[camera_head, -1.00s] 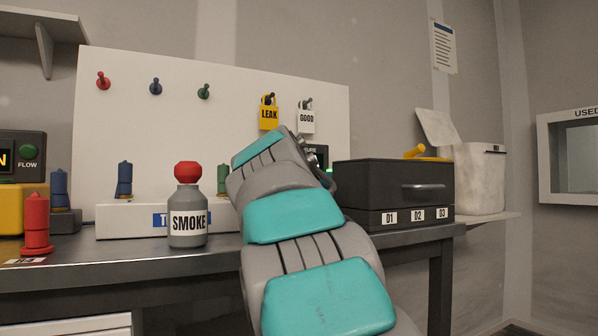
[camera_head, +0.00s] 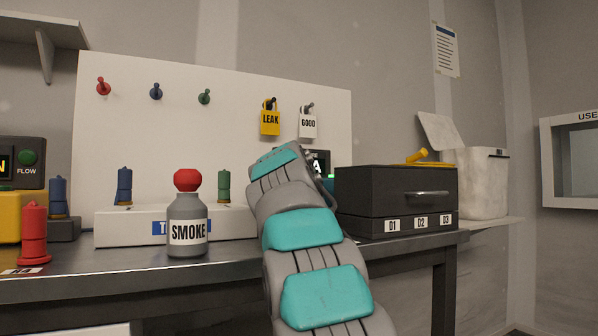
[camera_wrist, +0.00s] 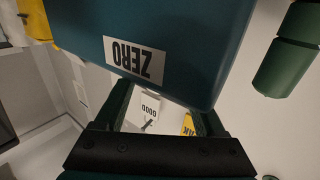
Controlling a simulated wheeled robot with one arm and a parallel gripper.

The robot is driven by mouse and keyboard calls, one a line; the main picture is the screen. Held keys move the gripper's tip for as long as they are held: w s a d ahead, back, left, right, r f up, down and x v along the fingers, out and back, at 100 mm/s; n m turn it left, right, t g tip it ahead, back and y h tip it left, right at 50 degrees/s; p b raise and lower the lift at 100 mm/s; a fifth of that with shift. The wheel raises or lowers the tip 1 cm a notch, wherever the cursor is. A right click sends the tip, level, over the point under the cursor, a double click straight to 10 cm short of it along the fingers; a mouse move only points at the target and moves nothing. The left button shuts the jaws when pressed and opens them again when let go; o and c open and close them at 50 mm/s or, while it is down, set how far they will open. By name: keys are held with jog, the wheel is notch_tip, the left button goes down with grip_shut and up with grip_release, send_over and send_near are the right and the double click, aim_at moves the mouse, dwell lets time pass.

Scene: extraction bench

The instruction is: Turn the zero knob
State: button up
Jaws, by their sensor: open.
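A dark teal box (camera_wrist: 180,40) with a white ZERO label (camera_wrist: 135,60) fills the top of the wrist view, upside down. No knob can be made out on it there. My gripper (camera_wrist: 163,108) is open, its two dark fingers reaching up to the box's lower edge; I cannot tell whether they touch it. In the head view my arm hides the gripper and most of a device behind it. Only part of that device's dark display (camera_head: 319,163) shows, with green marks and a white letter.
A grey SMOKE bottle (camera_head: 187,222) with a red top stands left of my arm on the bench. A dark drawer box (camera_head: 395,190) stands close on the right. A green plug (camera_head: 224,186) is behind the bottle. Yellow LEAK (camera_head: 270,121) and white GOOD (camera_head: 308,125) padlocks hang above.

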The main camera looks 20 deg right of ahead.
jog(key=shift+w+d, duration=0.25)
jog(key=shift+w, duration=0.1)
grip_shut()
dwell(0.4)
